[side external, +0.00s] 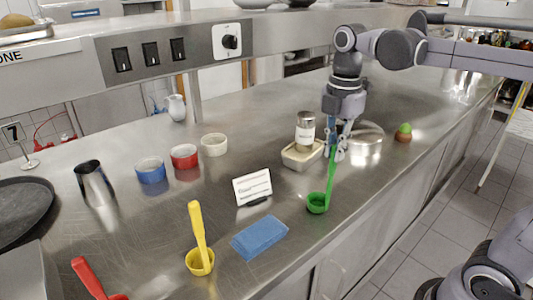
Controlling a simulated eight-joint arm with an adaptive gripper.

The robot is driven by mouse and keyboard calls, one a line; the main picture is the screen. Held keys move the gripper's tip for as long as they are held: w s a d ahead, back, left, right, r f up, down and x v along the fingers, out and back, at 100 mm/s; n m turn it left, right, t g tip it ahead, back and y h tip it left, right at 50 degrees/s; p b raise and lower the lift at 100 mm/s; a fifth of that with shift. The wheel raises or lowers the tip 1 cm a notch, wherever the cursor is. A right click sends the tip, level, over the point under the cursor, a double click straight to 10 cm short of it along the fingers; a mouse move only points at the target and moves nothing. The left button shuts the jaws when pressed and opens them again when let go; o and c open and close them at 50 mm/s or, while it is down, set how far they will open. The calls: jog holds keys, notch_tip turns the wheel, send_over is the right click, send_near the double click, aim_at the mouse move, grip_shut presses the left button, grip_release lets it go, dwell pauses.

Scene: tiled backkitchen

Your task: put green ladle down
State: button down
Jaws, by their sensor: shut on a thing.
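The green ladle (317,204) is near the front edge of the steel counter, its cup low and its long handle rising nearly upright, tilted a little to the right. My gripper (336,147) points down and is shut on the upper part of the handle. The fingers partly hide the handle's top. The cup is at or just above the counter (350,225); I cannot tell whether it touches.
A beige tray (300,160) with a jar (305,132) stands left of my gripper, and a shiny round bowl (366,140) right behind it. Counter right of the cup is clear.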

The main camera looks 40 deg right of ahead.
jog(key=c, duration=1.4)
grip_release()
jog(key=shift+f, duration=0.1)
notch_tip(320, 180, up, 12)
jog(key=shift+r, duration=0.15)
jog(key=shift+d, duration=0.1)
jog(key=s+d+f+m+t, duration=0.2)
jog(key=s+d+f+m, duration=0.2)
jog(key=f+m, duration=0.8)
jog(key=a+f+m+t, duration=0.1)
jog(key=a+f+m, duration=0.1)
jog(key=f, duration=0.1)
jog(key=a+f+m+t, duration=0.2)
jog(key=f, duration=0.1)
jog(key=s+a+f+m+t, duration=0.1)
jog(key=a+f+m+t, duration=0.1)
jog(key=f, duration=0.1)
jog(key=shift+a+f, duration=0.1)
